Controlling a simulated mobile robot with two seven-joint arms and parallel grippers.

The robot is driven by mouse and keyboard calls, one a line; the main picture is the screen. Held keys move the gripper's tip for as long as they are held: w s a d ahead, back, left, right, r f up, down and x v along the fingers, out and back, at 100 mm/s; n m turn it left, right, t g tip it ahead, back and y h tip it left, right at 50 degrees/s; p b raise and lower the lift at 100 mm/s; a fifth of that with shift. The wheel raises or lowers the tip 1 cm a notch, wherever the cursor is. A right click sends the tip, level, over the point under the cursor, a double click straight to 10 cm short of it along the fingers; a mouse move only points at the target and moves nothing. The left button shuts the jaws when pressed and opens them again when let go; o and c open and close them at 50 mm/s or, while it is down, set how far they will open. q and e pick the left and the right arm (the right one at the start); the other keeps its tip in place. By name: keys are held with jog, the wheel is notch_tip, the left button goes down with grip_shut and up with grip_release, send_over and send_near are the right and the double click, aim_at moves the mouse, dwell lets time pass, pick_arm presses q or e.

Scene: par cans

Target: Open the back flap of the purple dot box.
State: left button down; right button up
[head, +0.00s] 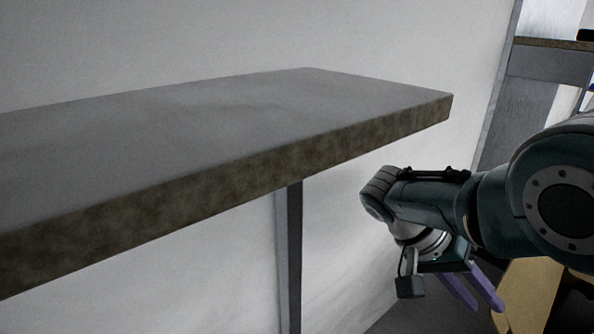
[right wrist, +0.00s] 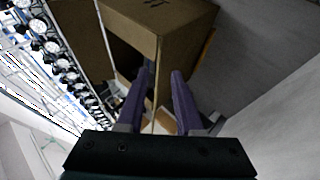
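A brown cardboard box (right wrist: 165,32) fills the top middle of the right wrist view, with a dark printed mark on its upper face. Tan cardboard (head: 530,290) also shows at the bottom right of the head view, partly behind my right arm. No purple dot is visible, so I cannot tell which box this is. My right gripper (right wrist: 162,72) has two purple fingers spread apart, close to the box. A thin cardboard edge shows between them; I cannot tell whether they touch it. In the head view the right gripper (head: 486,305) points down beside the cardboard. My left gripper is out of view.
A long grey-topped shelf (head: 250,110) with a brown edge crosses the head view, empty, on a dark leg (head: 295,250) near the pale wall. Another shelf (head: 550,62) stands at the far right.

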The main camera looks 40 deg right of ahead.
jog(key=v, duration=0.5)
jog(key=shift+w+a+r, duration=0.15)
jog(key=s+a+f+n+t+y, duration=0.1)
jog(key=s+a+f+n+t, duration=0.1)
jog(key=a+f+n+t, duration=0.5)
jog(key=s+a+r+n+t+y, duration=0.4)
jog(key=s+a+r+n+y, duration=0.15)
jog(key=a+r+n, duration=0.65)
notch_tip(320, 180, up, 31)
jog(key=m+p, duration=0.1)
jog(key=p, duration=3.1)
jog(key=shift+a+m+h, duration=0.35)
jog(key=shift+a+m, duration=0.05)
